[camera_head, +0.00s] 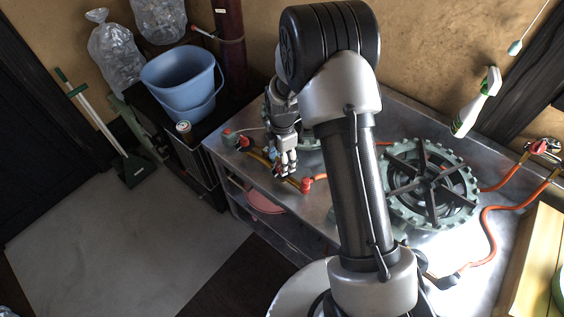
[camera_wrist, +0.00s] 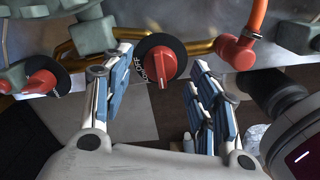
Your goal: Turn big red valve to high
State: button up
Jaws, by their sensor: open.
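A red valve knob (camera_wrist: 161,62) on a round black dial shows in the wrist view, on a brass pipe. White lettering that looks like "OFF" is on the dial's left side; the knob's ridge points roughly up and down in the picture. My gripper (camera_wrist: 159,60) is open, with one finger on each side of the knob; I cannot tell whether either touches it. In the head view my gripper (camera_head: 286,168) is at the front edge of the metal table, and it hides most of this knob. A second red knob (camera_wrist: 42,82) on a black dial is at the left.
A red elbow fitting (camera_wrist: 240,52) with an orange hose stands close right of the knob. A green burner (camera_head: 432,184) sits on the metal table (camera_head: 405,250), right of my arm. A blue bucket (camera_head: 183,82) stands at the left. The floor in front is clear.

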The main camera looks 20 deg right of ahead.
notch_tip(320, 180, up, 6)
jog(key=shift+s+f, duration=0.1)
jog(key=shift+f, duration=0.05)
dwell(0.6)
jog(key=shift+r, duration=0.35)
jog(key=s+r+m+t, duration=0.1)
jog(key=s+r+m, duration=0.4)
jog(key=r, duration=0.4)
jog(key=s+r+m+t, duration=0.1)
jog(key=s+r+m, duration=0.35)
jog(key=r, duration=0.55)
jog(key=s+r+m+t, duration=0.1)
jog(key=s+r+m, duration=0.1)
jog(key=s+m, duration=0.3)
jog(key=s+r+m+t, duration=0.1)
jog(key=s+r+m, duration=0.2)
jog(key=s, duration=1)
jog(key=m, duration=0.3)
jog(key=shift+r+t, duration=0.3)
jog(key=shift+c, duration=0.5)
